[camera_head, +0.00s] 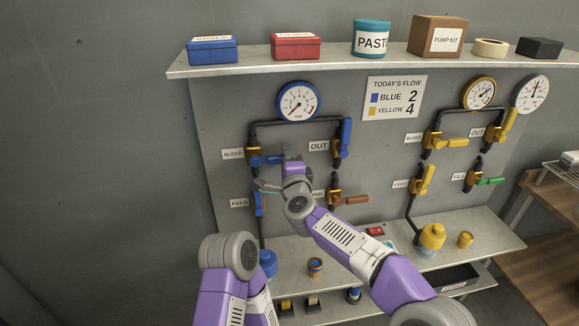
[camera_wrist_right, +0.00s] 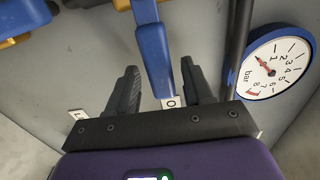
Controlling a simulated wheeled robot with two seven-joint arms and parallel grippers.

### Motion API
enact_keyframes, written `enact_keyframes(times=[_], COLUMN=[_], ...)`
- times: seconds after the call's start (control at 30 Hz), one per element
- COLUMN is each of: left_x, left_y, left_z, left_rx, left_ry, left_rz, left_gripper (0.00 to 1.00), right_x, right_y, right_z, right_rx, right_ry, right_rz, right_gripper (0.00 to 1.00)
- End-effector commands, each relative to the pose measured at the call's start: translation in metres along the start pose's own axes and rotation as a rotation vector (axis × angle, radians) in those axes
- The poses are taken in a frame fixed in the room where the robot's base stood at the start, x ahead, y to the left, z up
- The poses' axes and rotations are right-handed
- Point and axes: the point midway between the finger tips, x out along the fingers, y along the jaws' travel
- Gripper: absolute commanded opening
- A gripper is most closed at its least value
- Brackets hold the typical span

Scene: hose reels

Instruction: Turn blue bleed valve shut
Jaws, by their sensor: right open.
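The blue bleed valve (camera_head: 264,159) is on the left part of the panel, beside the BLEED label, with its lever pointing right. My right gripper (camera_head: 281,168) is at the end of this lever and partly hides it. In the right wrist view the blue lever (camera_wrist_right: 155,48) reaches down between the two dark fingers of my open right gripper (camera_wrist_right: 160,88). Gaps show on both sides of the lever, and I see no firm contact. My left arm shows at the bottom left, but its gripper is not in view.
A blue gauge (camera_head: 298,101) sits above the pipe. The blue OUT lever (camera_head: 346,137) stands upright to the right. The blue feed lever (camera_head: 259,204) is below the bleed valve, close to my gripper. A brown-handled valve (camera_head: 350,200) is behind my right arm.

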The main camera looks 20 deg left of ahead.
Motion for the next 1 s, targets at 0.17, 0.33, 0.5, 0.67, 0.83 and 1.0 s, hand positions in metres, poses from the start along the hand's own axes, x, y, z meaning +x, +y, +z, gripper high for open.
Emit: enact_keyframes(times=[0.17,0.33,0.5,0.67,0.83,1.0], left_x=[0.005,0.007,0.008,0.008,0.008,0.008], left_y=[-0.002,-0.003,-0.003,-0.003,-0.003,-0.003], left_z=[0.000,0.000,0.000,0.000,0.000,0.000], left_rx=[0.000,0.000,0.000,0.000,0.000,0.000], left_ry=[0.000,0.000,0.000,0.000,0.000,0.000], left_rz=[0.000,0.000,0.000,0.000,0.000,0.000], left_gripper=[0.43,0.43,0.43,0.43,0.43,0.43], right_x=[-0.018,-0.041,-0.060,-0.069,-0.072,-0.072], right_y=[0.000,0.000,0.000,0.000,0.000,0.000], right_z=[0.000,-0.001,0.000,0.000,0.000,0.000], right_rx=[-0.001,-0.002,0.000,0.001,0.001,0.001], right_ry=[-0.001,0.000,0.000,0.000,0.001,0.000], right_rz=[-0.001,-0.001,0.000,0.000,-0.001,-0.001], right_gripper=[0.51,0.51,0.51,0.51,0.51,0.51])
